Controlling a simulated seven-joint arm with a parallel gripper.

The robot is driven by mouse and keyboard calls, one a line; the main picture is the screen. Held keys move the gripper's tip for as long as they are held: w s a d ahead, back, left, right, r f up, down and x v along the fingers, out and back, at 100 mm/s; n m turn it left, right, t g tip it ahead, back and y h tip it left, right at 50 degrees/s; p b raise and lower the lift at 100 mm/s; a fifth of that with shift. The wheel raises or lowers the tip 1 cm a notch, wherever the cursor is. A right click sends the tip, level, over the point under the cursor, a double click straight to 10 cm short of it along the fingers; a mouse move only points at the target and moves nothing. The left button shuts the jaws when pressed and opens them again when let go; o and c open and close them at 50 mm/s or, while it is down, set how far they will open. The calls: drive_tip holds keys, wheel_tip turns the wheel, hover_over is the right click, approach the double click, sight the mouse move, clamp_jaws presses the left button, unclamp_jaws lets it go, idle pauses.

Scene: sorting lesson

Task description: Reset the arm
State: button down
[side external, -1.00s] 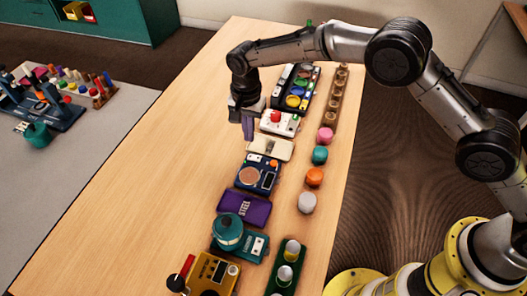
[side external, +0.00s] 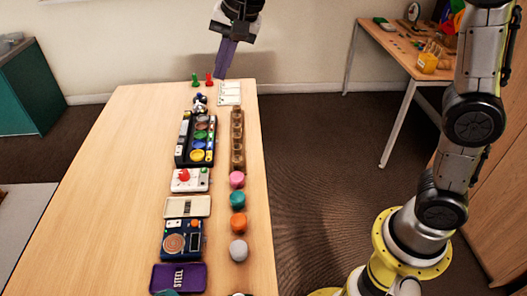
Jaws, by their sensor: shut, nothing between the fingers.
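My gripper (side external: 224,62) is raised at the top of the side view, with its purple fingers pointing down. The fingers are shut with nothing between them. In the picture it shows above the far end of the wooden table (side external: 105,190), clear of the objects there. The upper part of my arm leaves the top of the picture, and its lower links stand at the right.
Down the table run a tray of coloured discs (side external: 198,140), a white box with a red button (side external: 190,179), a cream tray (side external: 187,206), a blue device (side external: 182,240) and a purple STEEL case (side external: 178,278). Coloured knobs (side external: 237,200) line the right side. The table's left is clear.

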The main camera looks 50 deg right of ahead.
drive_tip(key=s+d+r+n+t, duration=0.1)
drive_tip(key=s+d+r, duration=0.15)
drive_tip(key=s, duration=0.25)
drive_tip(key=s+d+r, duration=0.1)
drive_tip(key=s+d, duration=0.2)
drive_tip(key=s, duration=0.2)
drive_tip(key=s+d+f+n, duration=0.2)
drive_tip(key=s+f+n, duration=0.2)
drive_tip(key=s, duration=0.5)
drive_tip(key=s+d+f+n+h, duration=0.1)
drive_tip(key=s+d+f+n, duration=0.2)
drive_tip(key=s+f+n, duration=0.2)
drive_tip(key=s+f, duration=0.2)
drive_tip(key=s, duration=0.2)
drive_tip(key=shift+s, duration=0.25)
